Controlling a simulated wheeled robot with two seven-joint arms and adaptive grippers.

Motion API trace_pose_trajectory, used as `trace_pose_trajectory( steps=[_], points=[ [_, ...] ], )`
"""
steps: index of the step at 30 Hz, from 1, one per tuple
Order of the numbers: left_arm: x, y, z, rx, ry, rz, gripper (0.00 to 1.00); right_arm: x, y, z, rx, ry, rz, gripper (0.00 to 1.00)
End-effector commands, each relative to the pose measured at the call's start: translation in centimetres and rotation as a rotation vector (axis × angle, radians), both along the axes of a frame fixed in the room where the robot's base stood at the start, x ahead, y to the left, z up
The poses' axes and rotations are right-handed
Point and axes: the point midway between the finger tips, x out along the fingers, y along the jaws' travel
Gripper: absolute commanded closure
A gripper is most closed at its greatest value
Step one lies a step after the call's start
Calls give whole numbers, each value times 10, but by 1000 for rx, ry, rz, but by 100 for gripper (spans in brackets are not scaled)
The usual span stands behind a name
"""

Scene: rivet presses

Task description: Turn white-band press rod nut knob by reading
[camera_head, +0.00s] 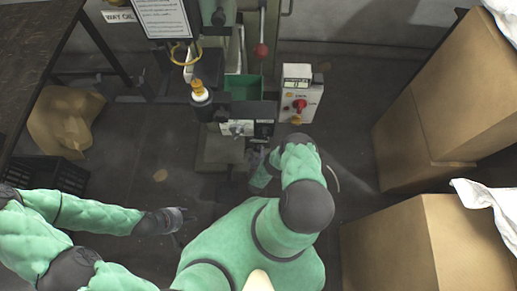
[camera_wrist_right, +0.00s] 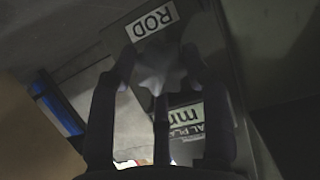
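A pale star-shaped knob (camera_wrist_right: 160,70) sits below a ROD label (camera_wrist_right: 152,23) in the right wrist view. A reading plate marked "mm" (camera_wrist_right: 190,120) shows partly behind the fingers. My right gripper (camera_wrist_right: 159,66) has its fingers around the knob, with fingertips at its left and right edges; I cannot tell whether they press on it. In the head view the press (camera_head: 248,112) stands at top centre, and my right arm hides most of the right gripper and the knob. A white band shows on a yellow-capped part (camera_head: 200,91) of the press. My left gripper (camera_head: 180,219) is away from the press, at lower left.
A control box (camera_head: 301,100) with a red button stands right of the press. Cardboard boxes (camera_head: 430,240) stand along the right. A black crate (camera_head: 62,177) and a dark table (camera_head: 30,50) are at left. Floor between crate and press is mostly clear.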

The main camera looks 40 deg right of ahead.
Motion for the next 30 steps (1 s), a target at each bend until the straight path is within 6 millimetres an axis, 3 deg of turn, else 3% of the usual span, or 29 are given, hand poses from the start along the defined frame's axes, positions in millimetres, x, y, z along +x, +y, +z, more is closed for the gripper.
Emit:
trace_pose_trajectory(
  steps=[14, 30],
  points=[
    [0, 0, 0, 0, 0, 0, 60, 3, -1, 2, 82, -78, 6, 85],
    [0, 0, 0, 0, 0, 0, 60, 1, -6, 2, 440, -385, 7, 85]
  ],
)
